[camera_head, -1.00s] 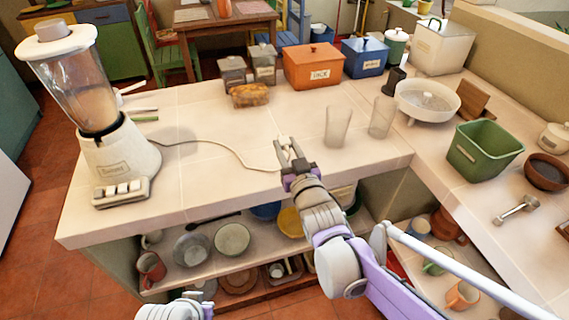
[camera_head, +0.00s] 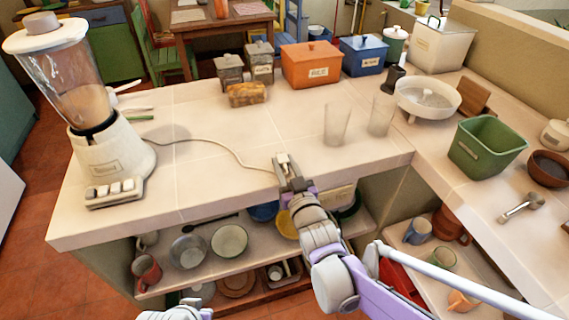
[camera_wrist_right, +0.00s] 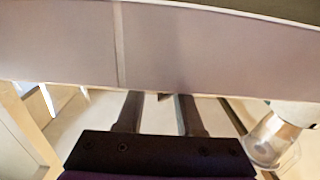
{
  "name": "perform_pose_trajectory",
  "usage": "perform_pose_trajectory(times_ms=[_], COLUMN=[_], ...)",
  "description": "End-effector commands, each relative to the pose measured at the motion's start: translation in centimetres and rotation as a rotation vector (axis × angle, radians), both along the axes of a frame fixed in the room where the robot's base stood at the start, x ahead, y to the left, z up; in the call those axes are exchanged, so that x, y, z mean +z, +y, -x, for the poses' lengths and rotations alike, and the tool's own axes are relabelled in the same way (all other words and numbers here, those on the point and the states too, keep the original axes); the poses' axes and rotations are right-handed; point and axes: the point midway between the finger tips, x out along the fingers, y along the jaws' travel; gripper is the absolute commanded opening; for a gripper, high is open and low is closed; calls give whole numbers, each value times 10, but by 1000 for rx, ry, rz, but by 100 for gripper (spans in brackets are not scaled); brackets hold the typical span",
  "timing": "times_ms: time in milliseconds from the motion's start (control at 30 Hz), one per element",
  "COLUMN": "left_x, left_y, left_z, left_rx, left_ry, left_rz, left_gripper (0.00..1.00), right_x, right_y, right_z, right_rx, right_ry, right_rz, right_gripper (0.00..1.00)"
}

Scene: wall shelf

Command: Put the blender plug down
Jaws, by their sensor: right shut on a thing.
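The blender (camera_head: 90,110) stands upright at the left end of the counter. Its pale cord (camera_head: 225,149) runs right across the counter top to the small light plug (camera_head: 283,159). My right gripper (camera_head: 282,166) is shut on the plug, close to the counter's front edge. Whether the plug touches the counter top cannot be told. In the right wrist view my dark fingers (camera_wrist_right: 158,112) show with only a small bit between them, and the blender (camera_wrist_right: 275,135) is at the right.
Two clear glasses (camera_head: 337,124) stand right of my right gripper. A food pack (camera_head: 247,94), an orange box (camera_head: 311,64) and a blue box (camera_head: 363,55) are at the back. Bowls (camera_head: 230,240) fill the shelf below. The middle of the counter (camera_head: 220,125) is clear.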

Motion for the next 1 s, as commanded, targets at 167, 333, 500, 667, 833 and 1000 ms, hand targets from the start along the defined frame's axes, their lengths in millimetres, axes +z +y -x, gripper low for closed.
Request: perform_pose_trajectory(times_ms=[167, 333, 500, 667, 833, 1000], left_x=[-5, -4, -4, -3, 9, 9], left_y=[0, 0, 0, 0, 0, 0], left_z=[0, 0, 0, 0, 0, 0], left_rx=[0, 0, 0, 0, 0, 0], left_ry=[2, 1, 1, 1, -3, -3], left_rz=[0, 0, 0, 0, 0, 0], left_gripper=[0, 0, 0, 0, 0, 0], right_x=[-6, -5, -5, -4, 12, 8], right_y=[0, 0, 0, 0, -1, -13], right_z=[0, 0, 0, 0, 2, 38], right_rx=[0, 0, 0, 0, 0, -1], right_ry=[0, 0, 0, 0, -1, 0], right_rz=[0, 0, 0, 0, 0, 0], right_gripper=[0, 59, 66, 66, 66, 66])
